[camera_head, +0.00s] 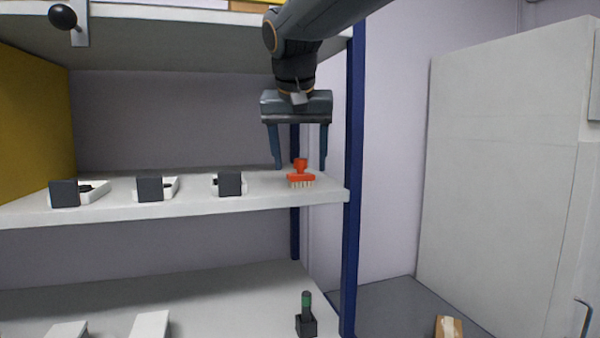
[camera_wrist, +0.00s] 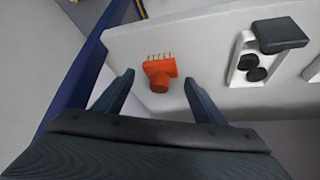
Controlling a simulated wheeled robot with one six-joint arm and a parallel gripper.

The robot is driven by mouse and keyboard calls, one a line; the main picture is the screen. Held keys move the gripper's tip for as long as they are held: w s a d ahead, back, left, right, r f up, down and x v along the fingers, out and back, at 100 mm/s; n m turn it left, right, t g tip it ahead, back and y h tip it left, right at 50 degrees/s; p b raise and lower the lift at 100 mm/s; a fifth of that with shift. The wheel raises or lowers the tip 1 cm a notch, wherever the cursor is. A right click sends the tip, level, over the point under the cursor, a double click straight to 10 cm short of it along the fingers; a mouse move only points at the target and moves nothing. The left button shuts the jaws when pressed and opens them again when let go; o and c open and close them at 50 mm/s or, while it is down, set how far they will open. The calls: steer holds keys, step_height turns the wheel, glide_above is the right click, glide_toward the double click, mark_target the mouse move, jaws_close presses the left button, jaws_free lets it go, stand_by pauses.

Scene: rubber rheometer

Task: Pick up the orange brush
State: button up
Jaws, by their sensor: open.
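The orange brush (camera_head: 301,176) stands on the white middle shelf (camera_head: 330,195), close to its right end. Its knob points up and its pale bristles show at the shelf's front side. My gripper (camera_head: 300,166) is open above and around the brush's place, fingers pointing down, with one finger to each side of it in the head view. In the wrist view the brush (camera_wrist: 160,72) lies ahead of and between the two open fingertips (camera_wrist: 157,80). I see no contact between the fingers and the brush.
Several white trays with dark blocks (camera_head: 230,184) stand left of the brush on the same shelf. A blue post (camera_head: 354,150) rises at the shelf's right end. The upper shelf (camera_head: 180,45) overhangs. A dark green-topped item (camera_head: 306,316) stands on the lower shelf.

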mark_target(299, 159)
steer(key=shift+p+x, duration=0.55)
steer(key=shift+x, duration=1.2)
steer(key=shift+a, duration=0.1)
steer(key=c, duration=0.9)
steer(key=shift+r, duration=0.1)
steer(key=shift+r+b, duration=0.5)
steer(key=shift+r, duration=0.1)
steer(key=s+d+p, duration=0.1)
steer(key=s+p, duration=0.1)
steer(key=s, duration=0.3)
steer(key=s+d+p, duration=0.2)
steer(key=s+p, duration=0.1)
steer(key=s, duration=0.3)
steer(key=s+d+p, duration=0.2)
steer(key=s+p, duration=0.1)
steer(key=s, duration=0.3)
steer(key=shift+s+r, duration=0.1)
steer(key=shift+s, duration=0.05)
steer(key=shift+p, duration=0.35)
